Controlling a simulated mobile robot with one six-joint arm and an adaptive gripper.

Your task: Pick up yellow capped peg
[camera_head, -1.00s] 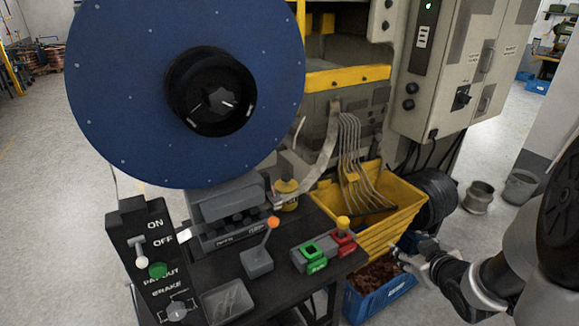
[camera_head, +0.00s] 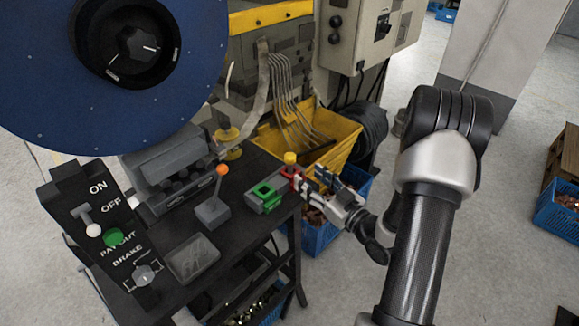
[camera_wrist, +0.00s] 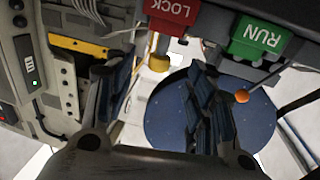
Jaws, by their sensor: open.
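The yellow capped peg (camera_head: 291,158) stands upright in the red end of a small block at the table's right edge. My gripper (camera_head: 318,183) is open, just right of the peg and close to it. In the wrist view, which looks upside down, my gripper's two fingers (camera_wrist: 155,78) are spread apart. A yellow cap (camera_wrist: 159,63), apparently the peg's, shows between them, below the red LOCK label (camera_wrist: 171,10). Nothing is visibly held. The peg's lower part is hidden in the block.
The green RUN socket (camera_head: 264,193) is left of the peg. An orange-tipped lever (camera_head: 221,170) stands farther left. A yellow bin (camera_head: 345,141) is behind, with a blue crate (camera_head: 316,237) below. A large blue disc (camera_head: 50,90) fills the upper left.

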